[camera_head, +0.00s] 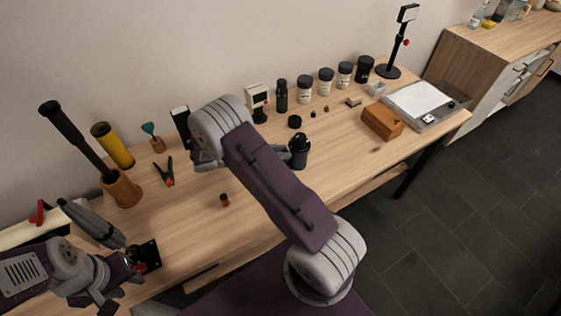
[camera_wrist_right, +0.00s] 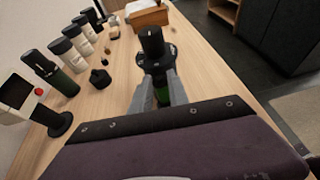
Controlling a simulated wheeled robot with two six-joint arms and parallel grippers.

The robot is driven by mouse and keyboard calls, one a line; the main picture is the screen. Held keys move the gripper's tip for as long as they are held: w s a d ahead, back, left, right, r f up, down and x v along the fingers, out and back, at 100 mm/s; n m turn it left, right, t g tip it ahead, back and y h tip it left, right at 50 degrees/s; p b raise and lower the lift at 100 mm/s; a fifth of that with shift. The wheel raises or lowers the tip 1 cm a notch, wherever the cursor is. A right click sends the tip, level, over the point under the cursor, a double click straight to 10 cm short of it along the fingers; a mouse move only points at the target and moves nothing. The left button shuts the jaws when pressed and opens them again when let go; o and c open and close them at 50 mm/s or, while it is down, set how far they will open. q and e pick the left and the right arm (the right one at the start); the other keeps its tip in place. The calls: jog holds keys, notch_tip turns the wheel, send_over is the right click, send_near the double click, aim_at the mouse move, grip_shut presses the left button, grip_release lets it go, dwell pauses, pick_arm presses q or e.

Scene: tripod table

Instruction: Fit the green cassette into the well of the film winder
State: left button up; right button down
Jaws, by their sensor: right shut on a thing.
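My right gripper (camera_wrist_right: 158,80) is shut on an upright dark, bottle-like object (camera_wrist_right: 153,42) with a black top and a wider collar. Dark green (camera_wrist_right: 163,97) shows between the fingers below the collar. In the head view this object (camera_head: 299,148) looks black, at the end of my right arm. A black square block (camera_head: 150,252) with a red part, perhaps the film winder, is at the lower left. My left gripper (camera_head: 122,266) is right beside it, with a tiny green spot at its tips; I cannot tell whether this is the cassette. Its jaws are unclear.
A small orange-and-black cylinder (camera_head: 225,200) stands on open table (camera_head: 190,230). Several jars (camera_head: 326,82) line the back. A wooden block (camera_head: 382,122) and a grey flat device (camera_head: 425,105) are at the right. A wooden holder (camera_head: 122,188) stands at the left.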

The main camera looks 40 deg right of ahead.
notch_tip(320, 180, down, 4)
jog(key=shift+r, duration=0.15)
jog(key=shift+f, duration=0.3)
jog(key=shift+f+b, duration=0.15)
jog(key=shift+b, duration=0.15)
jog(key=c, duration=1.3)
grip_release()
jog(key=shift+o, duration=0.2)
